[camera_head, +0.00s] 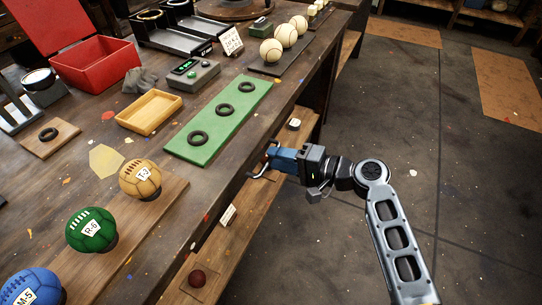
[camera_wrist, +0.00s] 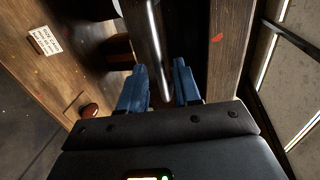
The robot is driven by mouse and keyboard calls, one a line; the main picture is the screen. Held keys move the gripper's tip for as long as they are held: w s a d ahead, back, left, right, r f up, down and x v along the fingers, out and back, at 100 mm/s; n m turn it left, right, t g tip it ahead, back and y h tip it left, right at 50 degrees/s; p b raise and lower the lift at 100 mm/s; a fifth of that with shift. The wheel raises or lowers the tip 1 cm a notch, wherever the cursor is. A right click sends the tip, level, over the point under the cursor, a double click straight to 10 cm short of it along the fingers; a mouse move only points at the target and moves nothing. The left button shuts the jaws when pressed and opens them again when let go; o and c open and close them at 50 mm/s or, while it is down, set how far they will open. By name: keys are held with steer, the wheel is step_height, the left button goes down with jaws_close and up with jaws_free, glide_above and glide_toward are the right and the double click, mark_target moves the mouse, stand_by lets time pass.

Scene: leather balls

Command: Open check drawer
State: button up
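A silver bar handle (camera_head: 262,160) stands out from the side of the workbench, below its top edge. In the wrist view the metal bar (camera_wrist: 153,40) runs between the two blue fingers of my gripper (camera_wrist: 160,68). The fingers are apart, one on each side of the bar, with a visible gap around it. In the head view my gripper (camera_head: 270,156) is at the handle, reaching in from the right. The drawer front is mostly hidden beneath the bench edge, and I cannot tell how far it is open.
The bench top holds a green board (camera_head: 205,142) with black rings, a yellow tray (camera_head: 150,111), a red box (camera_head: 95,75) and lettered balls (camera_head: 140,179).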

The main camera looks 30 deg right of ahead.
steer(key=shift+x, duration=1.4)
steer(key=shift+c, duration=0.4)
jaws_close()
